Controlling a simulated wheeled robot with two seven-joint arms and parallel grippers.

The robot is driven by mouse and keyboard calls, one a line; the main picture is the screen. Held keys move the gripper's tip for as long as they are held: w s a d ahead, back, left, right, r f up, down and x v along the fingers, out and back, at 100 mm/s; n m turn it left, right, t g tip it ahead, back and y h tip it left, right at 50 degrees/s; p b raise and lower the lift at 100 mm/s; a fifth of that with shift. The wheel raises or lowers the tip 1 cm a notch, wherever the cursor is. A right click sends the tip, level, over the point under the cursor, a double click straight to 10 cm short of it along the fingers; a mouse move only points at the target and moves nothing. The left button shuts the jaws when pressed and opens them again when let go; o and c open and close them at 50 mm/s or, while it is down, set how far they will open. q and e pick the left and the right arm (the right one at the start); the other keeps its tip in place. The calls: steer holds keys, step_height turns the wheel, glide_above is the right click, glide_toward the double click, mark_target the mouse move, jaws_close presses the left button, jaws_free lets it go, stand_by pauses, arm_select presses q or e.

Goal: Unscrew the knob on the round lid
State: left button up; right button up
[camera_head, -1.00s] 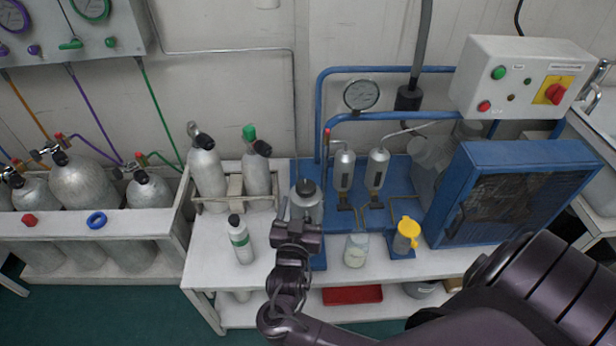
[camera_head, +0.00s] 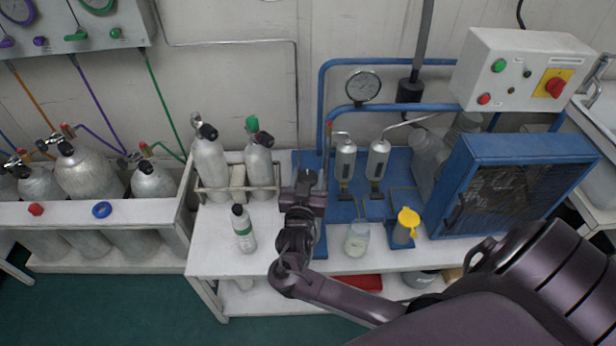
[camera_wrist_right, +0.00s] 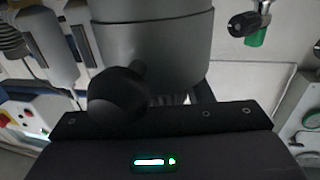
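The round lid (camera_wrist_right: 150,40) is a wide grey metal cylinder top in the right wrist view. Its black round knob (camera_wrist_right: 117,95) stands on a short grey stem and sits close against the dark front of my right gripper (camera_wrist_right: 165,118). The fingers cannot be made out there, so I cannot tell whether they are around the knob. In the head view my right gripper (camera_head: 303,190) is over the front of the grey canister (camera_head: 308,177) and hides its knob and most of its body. My left gripper is not in view.
A small green-banded bottle (camera_head: 243,229) stands left of my right arm. Two cylinders in a rack (camera_head: 237,193) stand behind it. A clear jar (camera_head: 357,240) and a yellow-topped cup (camera_head: 405,225) stand to the right, before the blue-framed unit (camera_head: 510,190).

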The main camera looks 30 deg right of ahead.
steer(key=c, duration=0.4)
steer(key=shift+c, duration=0.2)
